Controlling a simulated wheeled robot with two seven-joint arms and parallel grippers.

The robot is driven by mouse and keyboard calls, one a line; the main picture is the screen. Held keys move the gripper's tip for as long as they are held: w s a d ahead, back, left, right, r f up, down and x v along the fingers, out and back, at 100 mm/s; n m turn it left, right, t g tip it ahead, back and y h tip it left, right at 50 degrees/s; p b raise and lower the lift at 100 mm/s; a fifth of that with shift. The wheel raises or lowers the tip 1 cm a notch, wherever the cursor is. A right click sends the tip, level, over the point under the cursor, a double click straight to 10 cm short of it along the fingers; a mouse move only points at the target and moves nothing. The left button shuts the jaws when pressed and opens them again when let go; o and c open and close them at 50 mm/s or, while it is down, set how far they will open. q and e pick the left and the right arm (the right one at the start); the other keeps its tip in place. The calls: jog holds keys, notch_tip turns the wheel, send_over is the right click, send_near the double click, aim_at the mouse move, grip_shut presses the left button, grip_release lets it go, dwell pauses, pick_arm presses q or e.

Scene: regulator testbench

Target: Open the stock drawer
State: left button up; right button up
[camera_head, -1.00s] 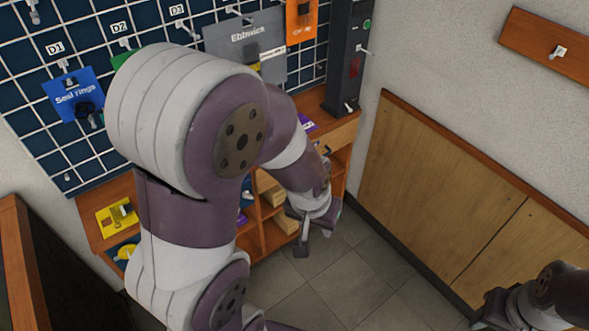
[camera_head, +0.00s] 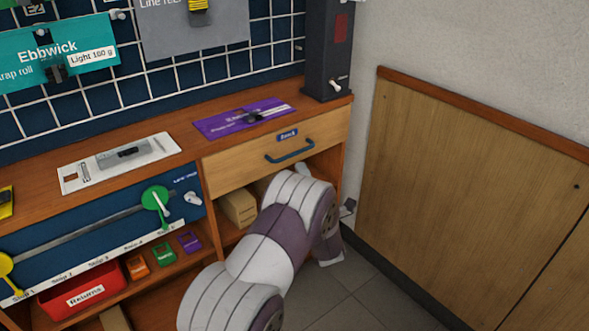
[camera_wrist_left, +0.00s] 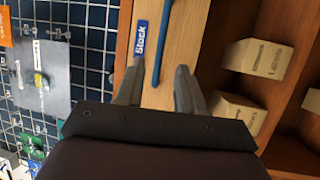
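The stock drawer (camera_head: 270,150) is shut under the right end of the wooden worktop. It has a pale wood front, a blue "Stock" label (camera_wrist_left: 140,38) and a blue bar handle (camera_head: 290,153). In the head view my left arm stands in front of the open shelf below the drawer, and its fingers are not clearly seen there. In the left wrist view my left gripper (camera_wrist_left: 160,72) is open and faces the drawer front. One end of the handle (camera_wrist_left: 158,60) appears between its fingertips, ungripped; the depth gap is hard to tell. My right gripper is out of view.
Cardboard boxes (camera_head: 239,207) sit in the shelf below the drawer. A purple card (camera_head: 235,121) and a white plate (camera_head: 85,178) lie on the worktop (camera_head: 190,140). A dark post (camera_head: 328,50) stands at its right end. Floor is free at right.

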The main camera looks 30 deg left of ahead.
aim_at(294, 159)
pick_arm(q)
jog(key=b+x, duration=0.1)
jog(key=x, duration=0.6)
jog(key=shift+w+b, duration=0.15)
jog(key=shift+b, duration=0.2)
grip_shut()
